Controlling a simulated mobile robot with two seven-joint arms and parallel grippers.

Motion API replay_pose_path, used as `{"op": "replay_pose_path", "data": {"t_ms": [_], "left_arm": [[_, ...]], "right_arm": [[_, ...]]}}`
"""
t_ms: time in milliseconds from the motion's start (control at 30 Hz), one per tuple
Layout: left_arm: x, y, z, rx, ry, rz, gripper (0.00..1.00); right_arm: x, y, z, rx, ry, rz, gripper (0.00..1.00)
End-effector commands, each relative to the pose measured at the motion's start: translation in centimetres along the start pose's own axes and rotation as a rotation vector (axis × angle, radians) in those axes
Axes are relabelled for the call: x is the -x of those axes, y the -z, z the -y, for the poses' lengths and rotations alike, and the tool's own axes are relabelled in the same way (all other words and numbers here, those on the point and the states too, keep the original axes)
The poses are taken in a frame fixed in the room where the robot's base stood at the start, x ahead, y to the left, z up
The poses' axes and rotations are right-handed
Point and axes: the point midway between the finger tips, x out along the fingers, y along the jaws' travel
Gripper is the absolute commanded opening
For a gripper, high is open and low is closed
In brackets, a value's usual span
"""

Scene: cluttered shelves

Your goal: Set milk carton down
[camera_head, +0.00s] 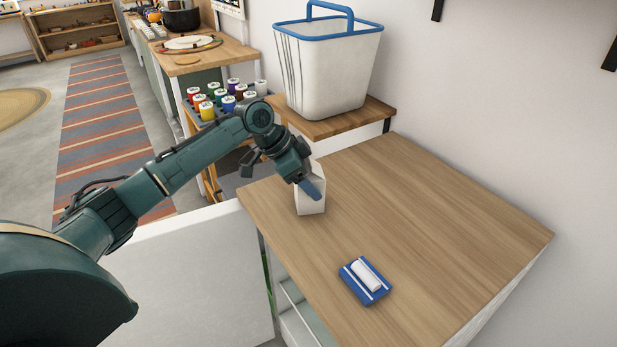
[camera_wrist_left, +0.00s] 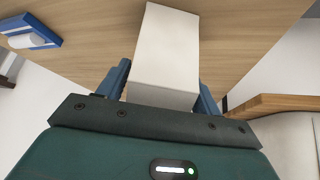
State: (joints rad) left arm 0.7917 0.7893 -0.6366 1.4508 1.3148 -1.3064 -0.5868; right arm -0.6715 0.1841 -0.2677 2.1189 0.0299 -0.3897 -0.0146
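The white milk carton (camera_head: 312,198) is at the left back part of the wooden tabletop (camera_head: 420,215), upright; I cannot tell whether its base touches the wood. My left gripper (camera_head: 312,188) is at its upper part, with a blue finger across the near side. In the left wrist view the carton (camera_wrist_left: 166,50) lies between the two blue fingers (camera_wrist_left: 162,92), one on each side. The fingers look close against it, and part of the carton is hidden behind the gripper body. My right gripper is in neither view.
A blue eraser-like block with a white roll (camera_head: 366,279) lies on the tabletop, nearer the front. A white basket with a blue rim (camera_head: 325,70) stands on a small wooden shelf (camera_head: 345,122) behind. The right side of the tabletop is clear.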

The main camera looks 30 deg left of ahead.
Motion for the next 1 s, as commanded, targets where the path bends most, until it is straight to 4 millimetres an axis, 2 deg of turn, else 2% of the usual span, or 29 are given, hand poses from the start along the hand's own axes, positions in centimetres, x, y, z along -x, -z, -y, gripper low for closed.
{"op": "replay_pose_path", "data": {"t_ms": [33,133,467,567,900,1000], "left_arm": [[0.0,0.0,0.0,0.0,0.0,0.0,0.69],[0.0,0.0,0.0,0.0,0.0,0.0,0.78],[0.5,0.1,0.0,-0.001,0.001,0.001,0.78],[1.8,0.2,0.1,-0.002,0.002,-0.001,0.78],[9.0,0.1,0.1,-0.001,0.004,0.0,0.78],[10.5,0.1,0.1,0.0,0.002,0.0,0.78]], "right_arm": [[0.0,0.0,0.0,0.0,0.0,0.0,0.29],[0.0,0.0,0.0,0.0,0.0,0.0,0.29],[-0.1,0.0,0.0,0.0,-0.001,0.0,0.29],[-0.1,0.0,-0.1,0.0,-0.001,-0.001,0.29],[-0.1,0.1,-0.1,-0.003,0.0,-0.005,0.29],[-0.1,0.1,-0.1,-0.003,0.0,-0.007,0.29]]}}
